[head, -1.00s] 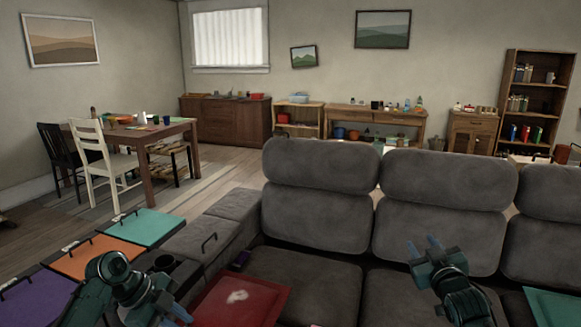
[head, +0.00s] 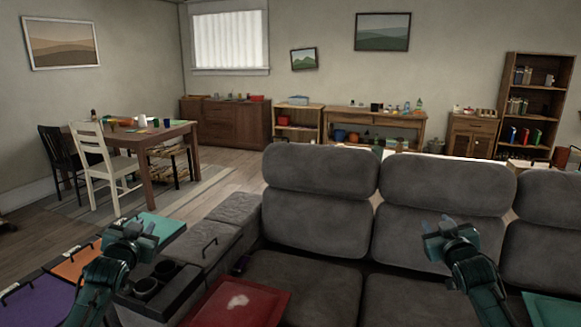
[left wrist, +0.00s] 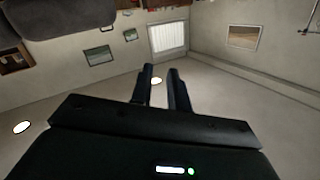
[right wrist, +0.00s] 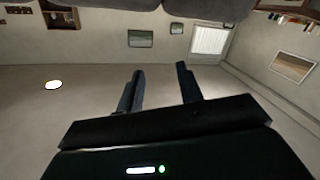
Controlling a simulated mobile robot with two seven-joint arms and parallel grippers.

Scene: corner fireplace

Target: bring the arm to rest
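My left gripper (head: 138,225) is raised at the left of the head view, in front of the teal panel and the sofa's left arm. In the left wrist view its fingers (left wrist: 160,74) stand a small gap apart with nothing between them. My right gripper (head: 439,223) is raised in front of the sofa's middle backrest. In the right wrist view its fingers (right wrist: 158,72) are wider apart and empty. Both wrist views show walls and ceiling past the fingers. Neither gripper appears to touch anything.
A grey sofa (head: 318,215) fills the middle and right. A red tray (head: 262,305) with a white patch lies at the front. Purple (head: 40,303), orange (head: 78,266) and teal (head: 166,228) panels and a dark cup holder (head: 180,285) are near my left arm.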

